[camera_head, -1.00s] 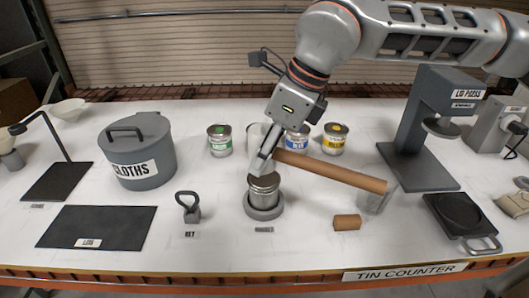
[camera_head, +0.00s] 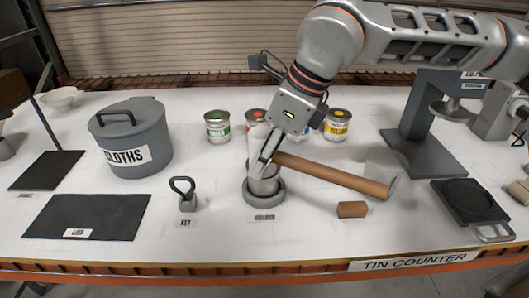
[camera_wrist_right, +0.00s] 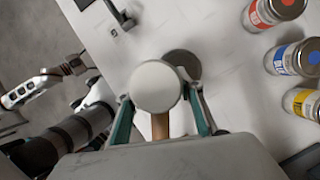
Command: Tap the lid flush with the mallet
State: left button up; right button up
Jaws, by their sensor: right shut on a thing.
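My right gripper (camera_head: 266,158) is shut on the mallet. The mallet's pale head (camera_head: 255,146) is at the fingers, and its wooden handle (camera_head: 335,176) slants to the right and down. In the right wrist view the round pale head (camera_wrist_right: 157,87) sits between the fingers (camera_wrist_right: 160,110). The metal tin (camera_head: 263,187) stands upright in a round grey holder (camera_head: 265,198), right under the gripper. In the wrist view a grey disc (camera_wrist_right: 184,62) shows partly behind the head. The lid's seating is hidden, and I cannot tell whether the mallet touches it. My left gripper is not seen.
Green (camera_head: 217,127), red (camera_head: 256,117) and yellow (camera_head: 337,125) label cans stand behind, with a blue one (camera_wrist_right: 300,57). A cloths pot (camera_head: 135,145) and key (camera_head: 185,195) are left. A wooden block (camera_head: 352,210) and lid press (camera_head: 425,150) are right.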

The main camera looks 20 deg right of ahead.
notch_tip(320, 180, down, 2)
jog(key=shift+f+b, duration=0.2)
jog(key=shift+b, duration=0.15)
jog(key=shift+r, duration=0.3)
jog(key=shift+c, duration=0.6)
jog(key=shift+r+p, duration=1.65)
jog(key=shift+r, duration=1)
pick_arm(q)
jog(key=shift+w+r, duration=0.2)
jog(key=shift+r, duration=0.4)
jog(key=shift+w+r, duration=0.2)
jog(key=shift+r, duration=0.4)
pick_arm(e)
jog(key=shift+f, duration=0.1)
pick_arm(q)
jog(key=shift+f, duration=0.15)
